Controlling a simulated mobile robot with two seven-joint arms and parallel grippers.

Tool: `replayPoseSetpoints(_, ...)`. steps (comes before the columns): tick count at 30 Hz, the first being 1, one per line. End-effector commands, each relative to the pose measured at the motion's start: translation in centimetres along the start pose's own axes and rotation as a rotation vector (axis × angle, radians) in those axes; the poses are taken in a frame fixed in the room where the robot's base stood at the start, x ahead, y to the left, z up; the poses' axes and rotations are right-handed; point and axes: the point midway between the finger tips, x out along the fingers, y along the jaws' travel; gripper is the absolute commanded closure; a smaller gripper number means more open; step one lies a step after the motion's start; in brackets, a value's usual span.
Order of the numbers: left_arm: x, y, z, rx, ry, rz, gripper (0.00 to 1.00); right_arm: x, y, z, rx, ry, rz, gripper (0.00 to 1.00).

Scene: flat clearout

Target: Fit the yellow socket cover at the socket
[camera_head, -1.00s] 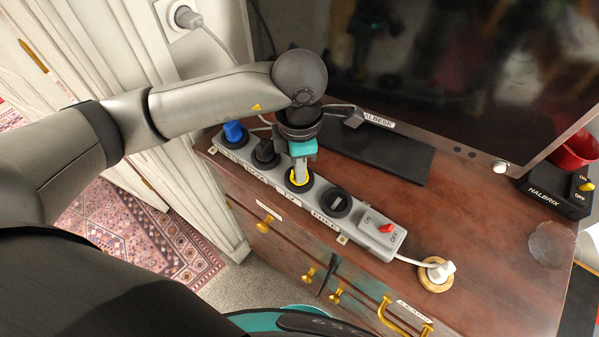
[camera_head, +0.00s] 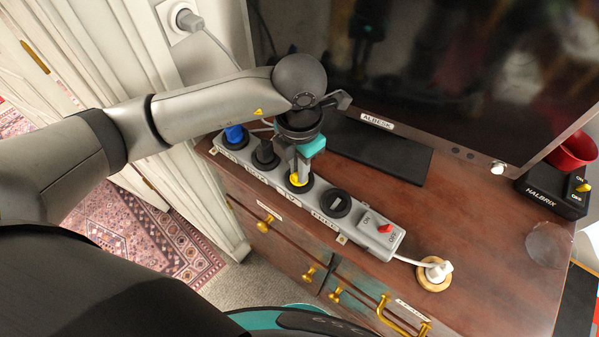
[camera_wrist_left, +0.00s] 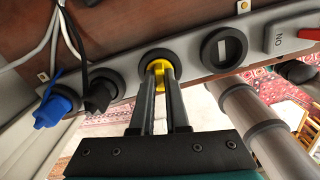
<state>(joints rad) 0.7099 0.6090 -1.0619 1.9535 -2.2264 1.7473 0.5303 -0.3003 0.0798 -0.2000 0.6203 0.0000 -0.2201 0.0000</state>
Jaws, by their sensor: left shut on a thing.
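The yellow socket cover (camera_head: 297,181) is at the third round socket from the left of the grey power strip (camera_head: 362,217). My left gripper (camera_head: 298,174) points down from above and is shut on the cover. In the left wrist view the cover (camera_wrist_left: 158,66) shows between the two fingertips (camera_wrist_left: 161,76), inside the socket's black ring. The fingers hide part of it, so I cannot tell how deep it sits. My right gripper is not in view.
A blue plug (camera_head: 234,134) and a black plug (camera_head: 265,154) fill the sockets to the left. An empty socket (camera_head: 335,203) and a red switch (camera_head: 385,228) are to the right. A television (camera_head: 440,70) stands behind; the wooden top (camera_head: 490,240) is mostly clear at right.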

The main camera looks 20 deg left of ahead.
Motion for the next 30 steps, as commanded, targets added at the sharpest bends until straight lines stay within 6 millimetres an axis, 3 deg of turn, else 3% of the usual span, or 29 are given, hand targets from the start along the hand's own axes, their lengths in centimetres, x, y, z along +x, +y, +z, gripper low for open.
replayPoseSetpoints(18, 0.03, -0.05, -0.05, -0.168, 0.002, -0.001, 1.00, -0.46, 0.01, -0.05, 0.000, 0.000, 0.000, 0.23)
replayPoseSetpoints(30, 0.08, -0.04, -0.05, -0.168, 0.002, -0.001, 1.00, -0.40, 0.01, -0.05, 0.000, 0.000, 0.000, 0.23)
